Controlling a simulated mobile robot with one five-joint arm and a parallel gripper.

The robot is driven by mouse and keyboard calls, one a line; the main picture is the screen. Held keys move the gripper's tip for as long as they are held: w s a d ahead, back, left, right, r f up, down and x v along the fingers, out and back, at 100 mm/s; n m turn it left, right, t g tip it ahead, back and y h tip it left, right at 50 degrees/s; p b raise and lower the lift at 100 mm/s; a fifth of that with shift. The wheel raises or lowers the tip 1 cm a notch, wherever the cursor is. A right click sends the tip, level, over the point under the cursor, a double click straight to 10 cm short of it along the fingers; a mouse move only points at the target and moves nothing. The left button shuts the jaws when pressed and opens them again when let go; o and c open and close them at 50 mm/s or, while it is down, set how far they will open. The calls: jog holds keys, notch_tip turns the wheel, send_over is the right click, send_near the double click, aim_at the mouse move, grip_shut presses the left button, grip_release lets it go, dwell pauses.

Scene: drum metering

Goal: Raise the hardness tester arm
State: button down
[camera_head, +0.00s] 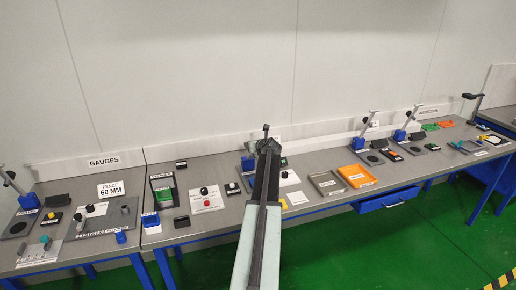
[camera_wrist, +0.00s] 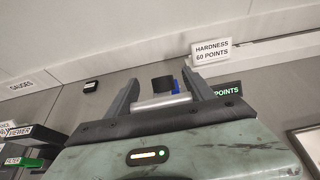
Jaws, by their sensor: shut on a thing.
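My gripper (camera_head: 268,146) is over the middle of the bench. In the wrist view its two dark fingers (camera_wrist: 163,95) are shut on the grey round crossbar of the hardness tester arm (camera_wrist: 160,103). A black part (camera_wrist: 162,84) and a bit of blue show just beyond the bar. In the head view a short grey tip of the tester arm (camera_head: 266,129) rises above my gripper; my arm hides most of the rest. The tester's blue block (camera_head: 248,163) shows left of my gripper. A sign reading "HARDNESS 60 POINTS" (camera_wrist: 211,52) stands behind it.
Right are a grey tray (camera_head: 327,184), an orange tray (camera_head: 357,177) and similar lever stands (camera_head: 363,130). The wall is close behind.

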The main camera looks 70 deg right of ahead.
jog(key=w+d+r+p, duration=0.1)
jog(key=w+d+r, duration=0.1)
jog(key=d, duration=0.1)
jog(key=shift+w+r+p, duration=0.25)
jog(key=shift+r+p, duration=0.05)
jog(key=shift+w+d+r+p, duration=0.3)
jog(key=shift+w+d, duration=0.4)
jog(key=shift+w, duration=0.1)
dwell(0.7)
jog(key=shift+c, duration=1.8)
grip_release()
jog(key=shift+w+d+f, duration=0.1)
jog(key=shift+d+f, duration=0.05)
jog(key=shift+f, duration=0.05)
jog(key=shift+d+f, duration=0.1)
jog(key=shift+f, duration=0.05)
jog(key=shift+r, duration=0.25)
jog(key=p+v, duration=0.3)
jog(key=v, duration=0.5)
